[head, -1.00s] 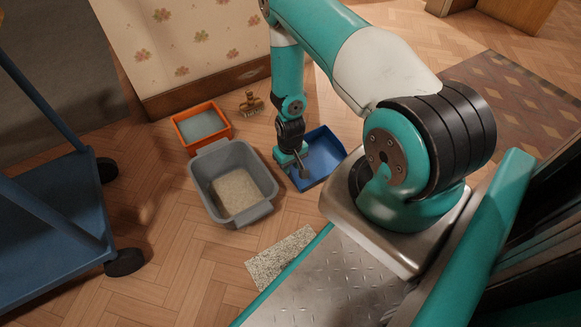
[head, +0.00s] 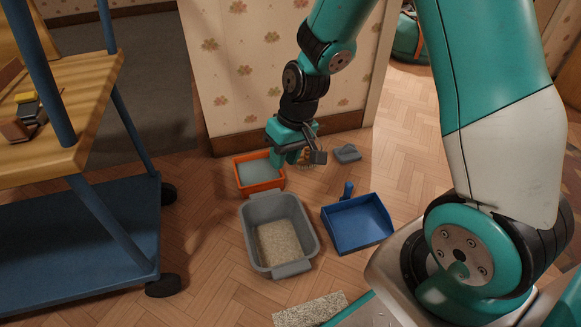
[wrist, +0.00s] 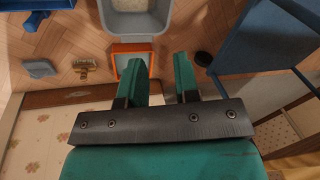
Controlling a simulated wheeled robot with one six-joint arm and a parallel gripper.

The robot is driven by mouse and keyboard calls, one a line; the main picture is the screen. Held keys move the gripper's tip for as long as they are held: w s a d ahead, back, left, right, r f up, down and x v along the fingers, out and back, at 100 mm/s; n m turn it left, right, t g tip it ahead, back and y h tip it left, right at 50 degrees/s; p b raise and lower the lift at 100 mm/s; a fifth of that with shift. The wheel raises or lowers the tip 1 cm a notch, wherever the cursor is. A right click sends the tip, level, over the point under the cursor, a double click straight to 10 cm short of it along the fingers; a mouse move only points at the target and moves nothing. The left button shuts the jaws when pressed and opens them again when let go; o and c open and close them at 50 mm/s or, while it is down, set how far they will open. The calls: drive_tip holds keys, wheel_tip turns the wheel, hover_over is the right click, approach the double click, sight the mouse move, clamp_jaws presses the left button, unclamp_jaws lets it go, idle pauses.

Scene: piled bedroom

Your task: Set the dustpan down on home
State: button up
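The blue dustpan (head: 357,226) lies flat on the wooden floor, to the right of a grey tub, with its handle (head: 347,190) pointing away toward the wall. Part of the dustpan also shows at the top left of the wrist view (wrist: 40,17). My gripper (head: 301,157) is raised near the wall, apart from the dustpan. In the wrist view its two green fingers (wrist: 160,88) are spread with nothing between them. I cannot tell which spot is home; no label shows.
The grey tub (head: 248,238) holds pale grains. An orange tray (head: 259,189) stands behind it. A brush (wrist: 82,67) and a grey object (head: 347,153) lie near the wall. A speckled mat (head: 310,309) lies in front. A blue cart (head: 75,238) stands left.

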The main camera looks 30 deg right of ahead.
drive_tip(key=s+a+r+n+y, duration=0.1)
drive_tip(key=s+a+r+n, duration=0.2)
drive_tip(key=s+a+r, duration=0.2)
drive_tip(key=s+a+r+n, duration=0.3)
drive_tip(key=s+a+r, duration=0.2)
drive_tip(key=s+r, duration=0.7)
drive_tip(key=shift+s+a+r+g+y, duration=0.3)
drive_tip(key=shift+s+g+y, duration=0.1)
drive_tip(key=shift+s, duration=0.65)
wheel_tip(320, 180, up, 49)
drive_tip(key=p, duration=4.9)
